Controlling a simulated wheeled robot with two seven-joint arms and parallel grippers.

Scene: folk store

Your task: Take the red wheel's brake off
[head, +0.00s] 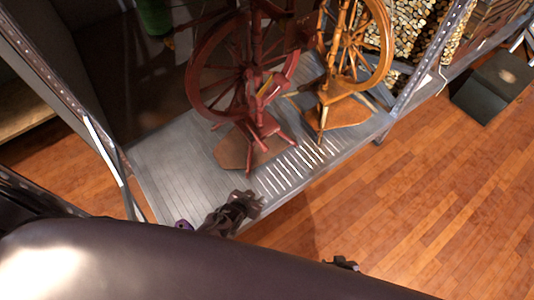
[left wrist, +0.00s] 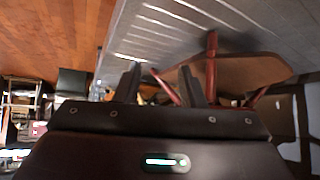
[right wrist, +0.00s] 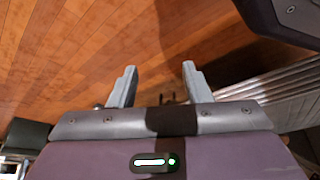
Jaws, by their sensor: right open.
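The red spinning wheel (head: 238,80) stands on the metal shelf, with its large spoked wheel on the left and its splayed legs below. A small yellowish piece (head: 266,88) shows near its middle; I cannot tell whether it is the brake. My left gripper (head: 246,202) is at the shelf's front edge, in front of the red wheel's base and apart from it. In the left wrist view my left gripper (left wrist: 160,76) is open and empty, with red legs (left wrist: 211,65) beyond its fingers. My right gripper (right wrist: 158,78) is open and empty above the wooden floor, mostly hidden in the head view.
A lighter wooden spinning wheel (head: 352,60) stands close on the right. The metal shelf (head: 165,165) has a slotted front and upright posts (head: 425,62) at its sides. A dark box (head: 496,85) stands on the floor at right. The floor (head: 420,185) before the shelf is clear.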

